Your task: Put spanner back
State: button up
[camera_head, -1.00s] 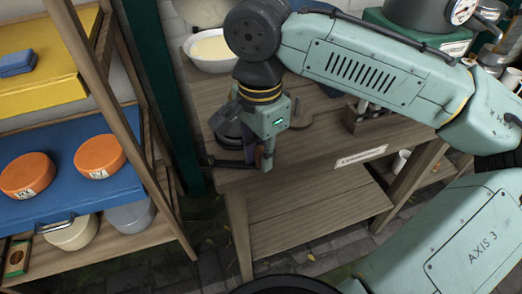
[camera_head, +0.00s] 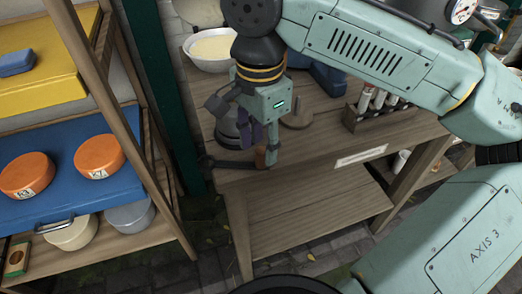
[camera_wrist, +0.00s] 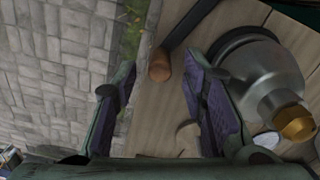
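My gripper (camera_head: 258,150) is open over the front left corner of the wooden table (camera_head: 310,152). In the wrist view its two fingers (camera_wrist: 150,82) stand wide apart with purple inner pads and nothing held. A dark flat bar (camera_head: 231,163), which may be the spanner, lies along the table's front left edge. In the wrist view the dark bar (camera_wrist: 188,25) runs to a brown rounded end (camera_wrist: 160,66), seen between and beyond the fingertips. Whether that end belongs to the bar I cannot tell.
A round metal device with a brass nut (camera_wrist: 296,122) stands close beside one finger. On the table are a white bowl (camera_head: 212,50), a round wooden piece (camera_head: 297,113) and a rack of tubes (camera_head: 378,103). A shelf (camera_head: 60,185) with orange tubs stands left.

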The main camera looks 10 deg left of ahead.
notch_tip(320, 180, up, 9)
dwell(0.3)
jog(key=shift+a, duration=0.1)
dwell(0.4)
